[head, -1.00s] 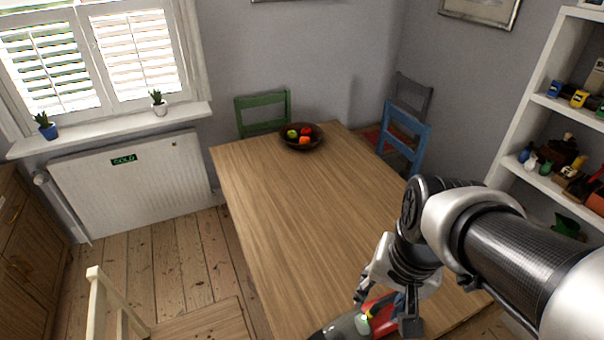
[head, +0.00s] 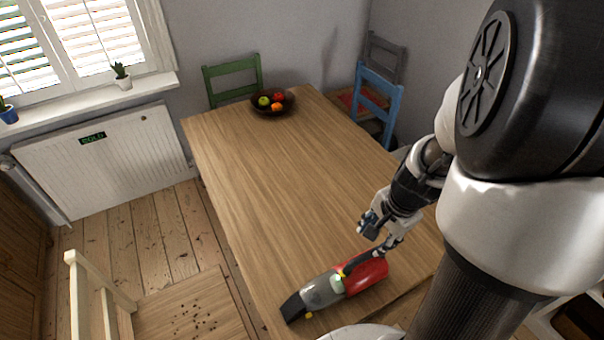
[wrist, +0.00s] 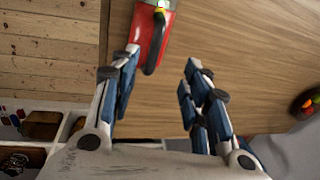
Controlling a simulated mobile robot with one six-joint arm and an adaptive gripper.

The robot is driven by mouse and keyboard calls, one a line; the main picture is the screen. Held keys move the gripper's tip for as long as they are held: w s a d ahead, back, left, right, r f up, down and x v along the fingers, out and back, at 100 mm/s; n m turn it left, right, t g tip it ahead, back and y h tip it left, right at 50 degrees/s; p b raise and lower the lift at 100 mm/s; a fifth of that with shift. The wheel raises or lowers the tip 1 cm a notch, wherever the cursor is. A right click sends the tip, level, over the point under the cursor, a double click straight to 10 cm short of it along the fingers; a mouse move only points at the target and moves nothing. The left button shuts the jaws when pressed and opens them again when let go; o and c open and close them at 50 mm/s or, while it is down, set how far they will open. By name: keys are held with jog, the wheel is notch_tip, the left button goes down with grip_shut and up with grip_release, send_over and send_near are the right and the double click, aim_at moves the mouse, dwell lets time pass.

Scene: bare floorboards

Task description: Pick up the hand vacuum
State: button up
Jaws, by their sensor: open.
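The hand vacuum (head: 322,291) lies on the near end of the wooden table (head: 265,190). It has a grey nozzle end pointing left and a red body on the right. In the wrist view its red body (wrist: 147,37) and dark handle show at the top, and the nozzle end is out of frame. My gripper (head: 362,252) is open beside the vacuum's red end in the head view. In the wrist view my gripper (wrist: 160,70) has its fingers apart with bare tabletop between them, the left finger close to the red body. I cannot tell whether it touches.
A bowl of fruit (head: 272,103) stands at the far end of the table. A green chair (head: 232,80), a blue chair (head: 378,100) and a cream chair (head: 100,290) stand around it. The middle of the tabletop is clear.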

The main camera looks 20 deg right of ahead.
aim_at(362, 257)
jog(key=shift+m, duration=0.3)
jog(key=f+b, duration=0.2)
jog(key=f, duration=0.2)
jog(key=w+f+b, duration=0.1)
jog(key=f+b, duration=0.1)
jog(key=f, duration=0.2)
jog(key=w+f+b, duration=0.1)
jog(key=f+b, duration=0.1)
jog(key=f, duration=0.2)
jog(key=shift+w+d+f, duration=0.15)
jog(key=shift+d+f, duration=0.2)
jog(key=f+b, duration=0.2)
jog(key=f, duration=0.1)
jog(key=f+b, duration=0.1)
jog(key=f, duration=0.1)
jog(key=shift+w+f+b, duration=0.1)
jog(key=shift+w+b, duration=0.25)
jog(key=shift+w, duration=0.05)
jog(key=shift+c, duration=0.6)
grip_shut()
jog(key=shift+r, duration=0.2)
